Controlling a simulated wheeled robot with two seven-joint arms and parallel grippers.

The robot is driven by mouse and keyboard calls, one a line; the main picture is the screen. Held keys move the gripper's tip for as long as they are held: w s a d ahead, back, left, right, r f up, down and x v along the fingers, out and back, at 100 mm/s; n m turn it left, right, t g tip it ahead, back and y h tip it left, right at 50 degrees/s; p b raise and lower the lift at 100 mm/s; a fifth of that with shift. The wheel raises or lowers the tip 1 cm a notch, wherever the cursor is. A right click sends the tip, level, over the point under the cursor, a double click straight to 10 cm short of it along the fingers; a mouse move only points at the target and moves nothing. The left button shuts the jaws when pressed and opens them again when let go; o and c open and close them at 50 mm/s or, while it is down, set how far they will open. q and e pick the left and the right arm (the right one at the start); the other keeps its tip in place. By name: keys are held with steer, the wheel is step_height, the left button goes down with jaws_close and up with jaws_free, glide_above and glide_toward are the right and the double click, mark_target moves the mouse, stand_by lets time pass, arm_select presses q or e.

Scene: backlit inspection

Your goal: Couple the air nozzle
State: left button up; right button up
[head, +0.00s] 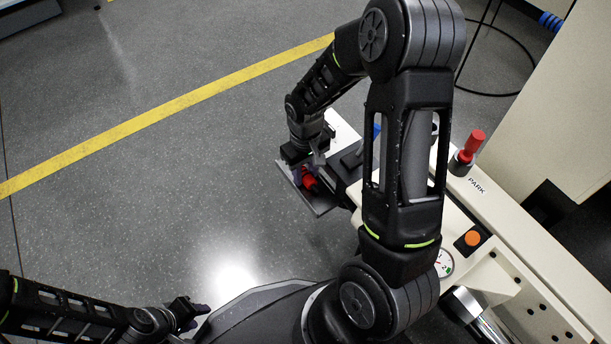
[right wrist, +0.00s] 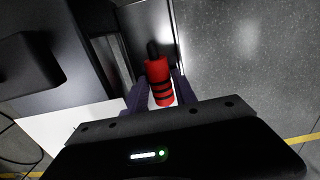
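The air nozzle looks to be a red cylinder (right wrist: 159,82) with black bands and a black tip. In the right wrist view it lies, slightly tilted, between the two purple fingers of my right gripper (right wrist: 160,90), which appear to press on both its sides. In the head view the red piece (head: 309,179) shows under my right gripper (head: 301,172), over a dark plate (head: 320,206). The coupling point cannot be made out. My left gripper (head: 196,311) is low at the left, away from the bench; its fingers are too small to read.
A cream bench (head: 520,262) carries an upright red-handled piece (head: 472,146) by a PARK label, an orange button (head: 473,238) and a gauge (head: 444,263). A blue-topped part (head: 376,131) stands behind my right arm. The floor at left, with a yellow line (head: 180,102), is clear.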

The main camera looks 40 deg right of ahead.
mark_target(305, 174)
steer(key=shift+c, duration=0.2)
jaws_close()
steer(key=shift+r, duration=0.15)
stand_by(0.4)
step_height(305, 174, up, 18)
steer(key=p, duration=0.6)
steer(key=shift+p, duration=0.3)
